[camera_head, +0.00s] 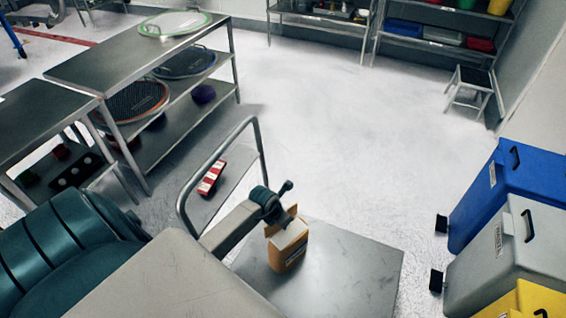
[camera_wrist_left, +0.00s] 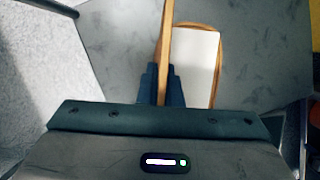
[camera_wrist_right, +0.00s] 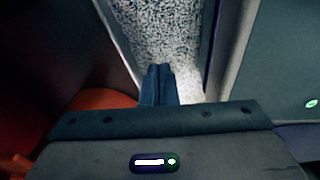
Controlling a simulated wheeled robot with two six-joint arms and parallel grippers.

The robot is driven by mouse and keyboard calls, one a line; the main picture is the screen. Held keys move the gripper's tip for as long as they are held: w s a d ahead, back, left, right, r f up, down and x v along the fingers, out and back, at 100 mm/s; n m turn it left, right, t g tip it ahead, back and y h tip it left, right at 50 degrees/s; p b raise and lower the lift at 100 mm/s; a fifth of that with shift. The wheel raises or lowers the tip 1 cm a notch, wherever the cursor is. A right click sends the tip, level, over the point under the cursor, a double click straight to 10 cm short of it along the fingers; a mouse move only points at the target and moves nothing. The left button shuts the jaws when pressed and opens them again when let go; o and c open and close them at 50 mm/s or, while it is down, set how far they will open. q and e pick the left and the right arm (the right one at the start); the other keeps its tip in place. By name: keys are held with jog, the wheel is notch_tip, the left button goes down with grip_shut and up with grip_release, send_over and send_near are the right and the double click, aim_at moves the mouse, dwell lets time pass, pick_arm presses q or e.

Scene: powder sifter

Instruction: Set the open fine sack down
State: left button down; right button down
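The open sack (camera_head: 288,252) is orange-brown with a pale label, and its top is open. In the left wrist view its white contents (camera_wrist_left: 195,65) show inside an oval rim. My left gripper (camera_head: 279,215) is above the sack, with its fingers closed on the raised edge of the sack's mouth (camera_wrist_left: 166,40). The sack is upright over the grey cart top (camera_head: 350,275); I cannot tell whether its base touches. My right gripper (camera_wrist_right: 158,75) shows only in its own wrist view, with its fingers together and nothing between them.
The cart's handle rail (camera_head: 183,205) rises at its left. Blue (camera_head: 510,190), grey (camera_head: 505,260) and yellow (camera_head: 530,300) bins stand at the right. Steel shelves with sieves (camera_head: 137,100) stand at the left. The cart top right of the sack is bare, and the middle floor is clear.

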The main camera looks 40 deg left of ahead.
pick_arm(q)
jog(key=c, duration=1.6)
grip_release()
jog(key=b+v, duration=0.1)
jog(key=v, duration=0.9)
jog(key=shift+s+r, duration=0.15)
jog(key=shift+r, duration=0.25)
jog(key=shift+s+r, duration=0.3)
jog(key=shift+r, duration=0.35)
